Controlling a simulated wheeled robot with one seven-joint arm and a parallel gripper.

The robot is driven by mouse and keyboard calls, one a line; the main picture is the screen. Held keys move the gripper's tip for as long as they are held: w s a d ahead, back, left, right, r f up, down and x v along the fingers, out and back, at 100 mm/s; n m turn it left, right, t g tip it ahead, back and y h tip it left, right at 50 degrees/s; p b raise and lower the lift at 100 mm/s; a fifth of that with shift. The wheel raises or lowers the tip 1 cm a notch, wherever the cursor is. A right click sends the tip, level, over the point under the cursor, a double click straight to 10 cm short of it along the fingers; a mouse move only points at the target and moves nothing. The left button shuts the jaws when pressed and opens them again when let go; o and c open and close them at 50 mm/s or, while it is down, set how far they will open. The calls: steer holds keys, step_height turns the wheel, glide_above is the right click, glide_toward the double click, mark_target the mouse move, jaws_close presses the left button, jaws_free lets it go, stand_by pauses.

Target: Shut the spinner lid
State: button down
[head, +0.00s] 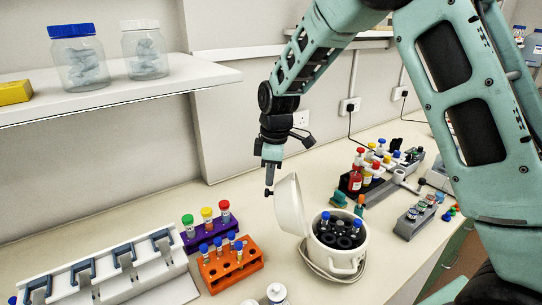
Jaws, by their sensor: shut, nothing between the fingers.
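The spinner (345,258) is a white round pot on the bench, right of the middle in the head view. Its white lid (290,208) stands open, tilted up at the pot's left side. Blue-capped tubes (341,221) sit in the dark rotor inside the pot. My gripper (270,192) points down just left of the lid's upper edge, and its fingers are shut and empty. It looks close to the lid, but I cannot tell whether they touch.
An orange rack (231,268) and a purple rack (205,234) with capped tubes stand left of the spinner. A white pipette stand (110,278) is at the front left. Dark racks (362,187) with coloured bottles stand behind the spinner. A shelf (130,92) with jars hangs at upper left.

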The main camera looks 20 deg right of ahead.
steer(key=shift+a+f+p, duration=0.15)
steer(key=shift+f+p, duration=0.2)
steer(key=shift+f, duration=1.2)
